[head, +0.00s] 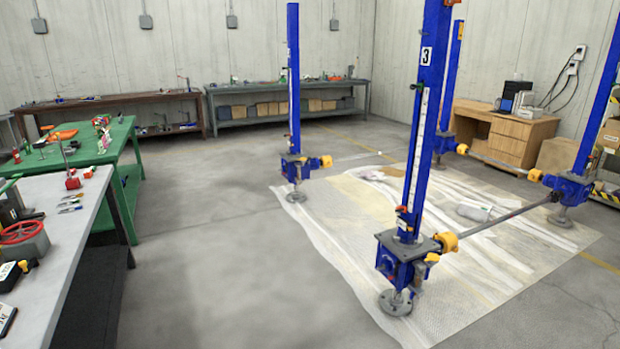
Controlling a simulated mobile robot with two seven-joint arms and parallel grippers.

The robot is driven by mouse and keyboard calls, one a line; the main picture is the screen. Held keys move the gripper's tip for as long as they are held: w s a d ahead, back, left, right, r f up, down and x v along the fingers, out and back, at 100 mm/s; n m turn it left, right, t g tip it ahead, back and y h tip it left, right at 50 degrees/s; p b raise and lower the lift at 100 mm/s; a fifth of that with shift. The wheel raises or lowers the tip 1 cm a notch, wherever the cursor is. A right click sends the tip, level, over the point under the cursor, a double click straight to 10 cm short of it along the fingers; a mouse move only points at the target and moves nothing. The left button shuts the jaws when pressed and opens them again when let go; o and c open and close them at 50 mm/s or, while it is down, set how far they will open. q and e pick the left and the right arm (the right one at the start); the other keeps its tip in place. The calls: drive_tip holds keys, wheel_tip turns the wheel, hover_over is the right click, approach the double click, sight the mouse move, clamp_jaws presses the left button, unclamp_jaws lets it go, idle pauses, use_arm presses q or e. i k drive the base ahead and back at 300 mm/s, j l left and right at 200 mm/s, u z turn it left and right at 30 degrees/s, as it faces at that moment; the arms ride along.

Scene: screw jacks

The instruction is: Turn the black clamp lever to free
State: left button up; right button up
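Several blue screw jacks stand on the floor. The nearest jack (425,130) is upright right of centre, with a label "3", a pale scale on its column and a blue gearbox (398,260) at its foot. A yellow part (446,242) sits on the gearbox's right side. Other jacks stand behind: one at centre (294,90), one at the back right (450,85) and one at the right edge (597,95). I cannot make out a black clamp lever for certain at this distance. Neither of my grippers is in view.
A grey-topped bench (75,250) with a red handwheel (22,235) and tools runs along the left. A green table (120,150) stands behind it. Pale sheeting (350,215) lies under the jacks, and a shaft (510,212) spans between two. Open floor (220,240) lies between.

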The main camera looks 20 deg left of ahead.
sight(34, 262)
drive_tip(key=i+u, duration=0.25)
drive_tip(key=u, duration=0.15)
drive_tip(key=i+u, duration=0.25)
drive_tip(key=u, duration=0.15)
drive_tip(key=i+l+u, duration=0.2)
drive_tip(key=u, duration=0.2)
drive_tip(key=i+l+u, duration=0.2)
drive_tip(key=u, duration=0.15)
drive_tip(key=i+l+u, duration=0.7)
drive_tip(key=k+l, duration=0.05)
